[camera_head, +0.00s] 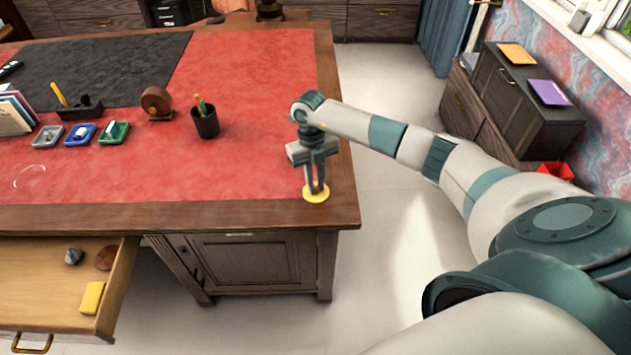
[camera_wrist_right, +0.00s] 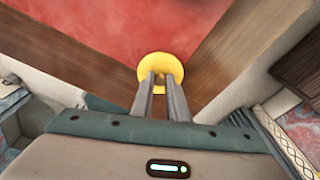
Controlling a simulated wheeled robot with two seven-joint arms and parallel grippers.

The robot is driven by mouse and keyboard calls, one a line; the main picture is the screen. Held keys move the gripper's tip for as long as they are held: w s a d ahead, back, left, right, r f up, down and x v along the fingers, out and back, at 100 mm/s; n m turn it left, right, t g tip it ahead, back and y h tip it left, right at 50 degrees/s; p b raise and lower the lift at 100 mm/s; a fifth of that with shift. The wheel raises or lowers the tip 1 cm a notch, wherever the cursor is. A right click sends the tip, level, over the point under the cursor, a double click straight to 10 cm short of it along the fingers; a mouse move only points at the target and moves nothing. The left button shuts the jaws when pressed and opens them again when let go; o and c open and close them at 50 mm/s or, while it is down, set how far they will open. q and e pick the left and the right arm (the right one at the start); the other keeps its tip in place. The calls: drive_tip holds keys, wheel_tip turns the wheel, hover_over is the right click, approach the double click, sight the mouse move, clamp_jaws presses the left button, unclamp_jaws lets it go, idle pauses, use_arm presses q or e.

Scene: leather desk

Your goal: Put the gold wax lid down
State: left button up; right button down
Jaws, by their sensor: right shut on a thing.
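The gold wax lid (camera_head: 316,197) is a round yellow disc at the front right corner of the desk, over the wooden border. My right gripper (camera_head: 316,188) points down and is shut on the lid's middle. In the right wrist view the lid (camera_wrist_right: 161,64) shows beyond the fingertips (camera_wrist_right: 160,76), above the corner where the red leather meets the wood. I cannot tell whether the lid touches the desk top. My left gripper is not in view.
The red leather desk top (camera_head: 250,170) is clear near the lid. A pen cup (camera_head: 205,122), a round brown holder (camera_head: 156,102) and small coloured trays (camera_head: 80,136) stand further left. An open drawer (camera_head: 40,280) juts out at front left, holding a yellow block (camera_head: 92,298) and stones.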

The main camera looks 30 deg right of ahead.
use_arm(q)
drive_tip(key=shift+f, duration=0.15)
use_arm(e)
drive_tip(key=shift+f, duration=0.15)
drive_tip(key=c, duration=1.7)
unclamp_jaws()
